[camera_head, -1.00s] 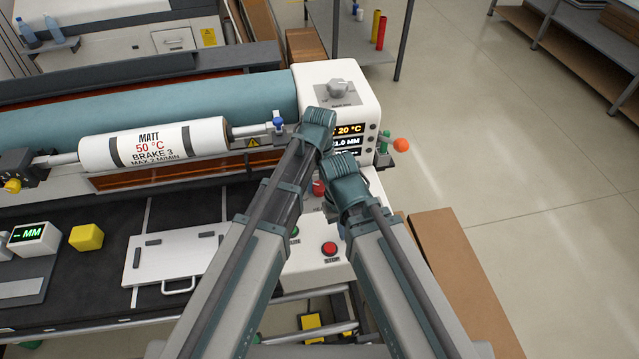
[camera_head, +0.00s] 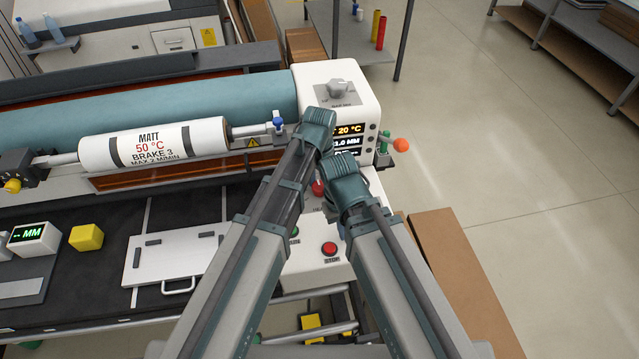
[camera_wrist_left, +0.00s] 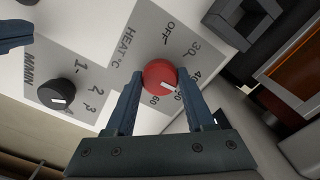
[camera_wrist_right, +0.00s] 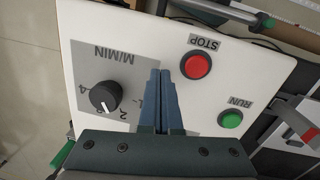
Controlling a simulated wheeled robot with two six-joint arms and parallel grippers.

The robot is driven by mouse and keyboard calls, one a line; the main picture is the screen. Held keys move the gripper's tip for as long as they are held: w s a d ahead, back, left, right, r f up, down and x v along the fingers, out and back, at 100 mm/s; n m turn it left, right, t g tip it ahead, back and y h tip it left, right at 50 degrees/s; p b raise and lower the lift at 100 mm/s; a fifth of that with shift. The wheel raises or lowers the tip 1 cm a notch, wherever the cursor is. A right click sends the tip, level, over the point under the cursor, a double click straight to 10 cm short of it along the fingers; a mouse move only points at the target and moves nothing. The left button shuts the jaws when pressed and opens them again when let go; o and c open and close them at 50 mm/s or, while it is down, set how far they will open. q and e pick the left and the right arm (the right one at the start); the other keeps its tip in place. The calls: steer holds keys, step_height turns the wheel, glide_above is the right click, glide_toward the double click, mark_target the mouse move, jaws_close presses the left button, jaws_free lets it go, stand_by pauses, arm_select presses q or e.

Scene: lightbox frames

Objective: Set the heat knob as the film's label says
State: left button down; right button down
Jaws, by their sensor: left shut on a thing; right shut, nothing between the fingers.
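The film roll (camera_head: 200,135) carries a label reading MATT, 50 °C, BRAKE 3, MAX 2 M/MIN. The red heat knob (camera_wrist_left: 160,72) is between the fingertips of my left gripper (camera_wrist_left: 160,82), which is shut on it. It also shows partly beside my arm in the head view (camera_head: 318,188). Its white pointer aims down-right, at about the 50 mark, which a finger partly hides; OFF, 30, 40 and 60 also show. My right gripper (camera_wrist_right: 160,75) is shut and empty over the panel, between the speed knob (camera_wrist_right: 105,97) and the buttons.
A red STOP button (camera_wrist_right: 196,66) and green RUN button (camera_wrist_right: 230,119) are near my right gripper. The display (camera_head: 350,130) reads 20 °C on top, partly hidden by my arm. An orange ball handle (camera_head: 401,145) sticks out right. Both arms are close together.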

mark_target(320, 186)
arm_select(q)
steer(key=m, duration=0.4)
steer(key=shift+m, duration=0.7)
steer(key=shift+c, duration=1.3)
jaws_free()
steer(key=shift+r, duration=0.1)
step_height(320, 186, up, 14)
steer(key=p, duration=1.3)
steer(key=shift+p, duration=0.4)
arm_select(e)
step_height(320, 186, up, 14)
arm_select(q)
steer(key=shift+f, duration=0.2)
arm_select(e)
steer(key=shift+f, duration=0.15)
